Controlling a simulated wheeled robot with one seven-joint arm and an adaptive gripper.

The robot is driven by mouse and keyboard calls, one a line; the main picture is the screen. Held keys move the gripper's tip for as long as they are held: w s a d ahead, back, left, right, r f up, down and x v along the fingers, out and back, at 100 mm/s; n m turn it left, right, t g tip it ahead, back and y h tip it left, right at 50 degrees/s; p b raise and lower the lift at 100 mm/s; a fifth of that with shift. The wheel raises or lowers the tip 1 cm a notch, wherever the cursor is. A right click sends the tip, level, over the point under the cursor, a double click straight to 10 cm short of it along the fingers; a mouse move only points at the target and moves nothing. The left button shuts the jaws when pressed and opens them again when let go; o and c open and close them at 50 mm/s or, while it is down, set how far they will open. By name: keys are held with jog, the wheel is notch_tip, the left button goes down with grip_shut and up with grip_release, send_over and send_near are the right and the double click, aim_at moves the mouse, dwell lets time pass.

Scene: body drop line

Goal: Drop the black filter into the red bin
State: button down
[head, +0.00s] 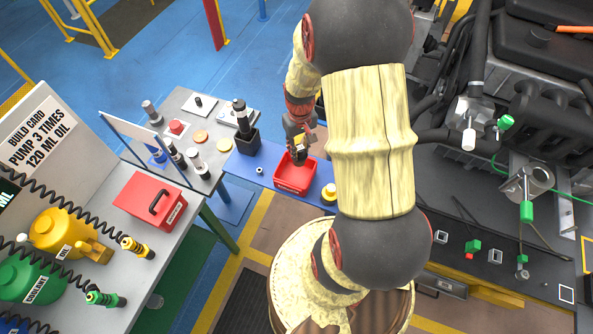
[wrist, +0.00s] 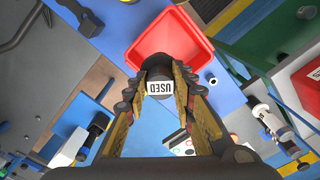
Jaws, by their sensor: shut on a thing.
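The black filter (wrist: 160,73), with a white label reading USED, sits between the fingers of my gripper (wrist: 158,88) in the wrist view. My gripper is shut on it. The open red bin (wrist: 143,50) is behind the filter in that view, and the filter overlaps the bin's near edge. In the head view the red bin (head: 294,187) stands on a blue surface, with my gripper (head: 299,150) over its far part. The filter is hard to make out there among the dark fingers. I cannot tell its exact height over the bin.
A yellow-topped item (head: 329,193) stands right of the bin and a small metal nut (head: 260,170) left of it. A black holder (head: 244,141) with a dark tool is farther left. A red box (head: 150,203) sits on the left bench. The engine (head: 535,60) fills the right.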

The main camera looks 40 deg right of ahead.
jog(key=shift+f+b, duration=1.8)
jog(key=shift+f, duration=1.05)
jog(key=c, duration=1.5)
grip_release()
jog(key=shift+o, duration=0.5)
notch_tip(320, 180, up, 12)
jog(key=shift+d+r, duration=0.1)
